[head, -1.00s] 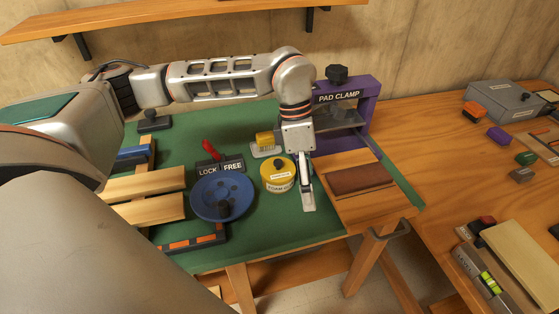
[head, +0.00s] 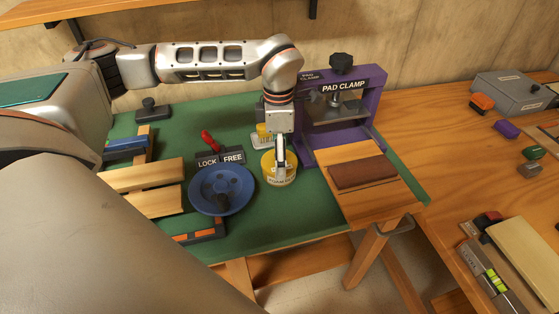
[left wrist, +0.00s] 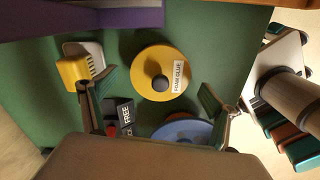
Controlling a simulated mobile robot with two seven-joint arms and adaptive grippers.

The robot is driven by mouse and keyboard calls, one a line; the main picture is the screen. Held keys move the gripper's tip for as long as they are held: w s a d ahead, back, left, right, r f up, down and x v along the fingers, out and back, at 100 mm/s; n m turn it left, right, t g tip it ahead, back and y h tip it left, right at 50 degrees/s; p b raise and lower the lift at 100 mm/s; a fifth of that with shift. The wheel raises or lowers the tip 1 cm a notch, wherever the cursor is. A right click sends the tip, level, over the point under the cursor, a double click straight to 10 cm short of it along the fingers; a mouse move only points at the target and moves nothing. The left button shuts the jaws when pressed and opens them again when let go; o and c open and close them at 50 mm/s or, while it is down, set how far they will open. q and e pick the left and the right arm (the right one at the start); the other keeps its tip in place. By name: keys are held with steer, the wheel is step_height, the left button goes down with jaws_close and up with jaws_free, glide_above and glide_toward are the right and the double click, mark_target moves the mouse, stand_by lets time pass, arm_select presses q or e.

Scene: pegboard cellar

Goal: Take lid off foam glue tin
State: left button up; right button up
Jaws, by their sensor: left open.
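The foam glue tin (head: 280,180) stands on the green mat; it is round and yellow. In the left wrist view its yellow lid (left wrist: 150,58) is seen from above, on the tin, with a dark round knob (left wrist: 160,83) in the middle and a FOAM GLUE label. My left gripper (head: 281,173) is above the tin, pointing down, and hides part of the lid in the head view. Its two fingers (left wrist: 156,88) are spread wide, with the knob between them in the picture and nothing held. Whether they touch the lid cannot be told.
A blue round turntable (head: 222,197) with a LOCK/FREE sign (head: 221,160) is close left of the tin. A yellow brush-like block (head: 263,130) is behind it. The purple pad clamp (head: 375,105) and a wooden board (head: 372,200) are to the right. Green mat in front is clear.

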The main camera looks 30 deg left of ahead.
arm_select(q)
steer(key=shift+f, duration=0.25)
steer(key=c, duration=1.2)
steer(key=shift+o, duration=0.2)
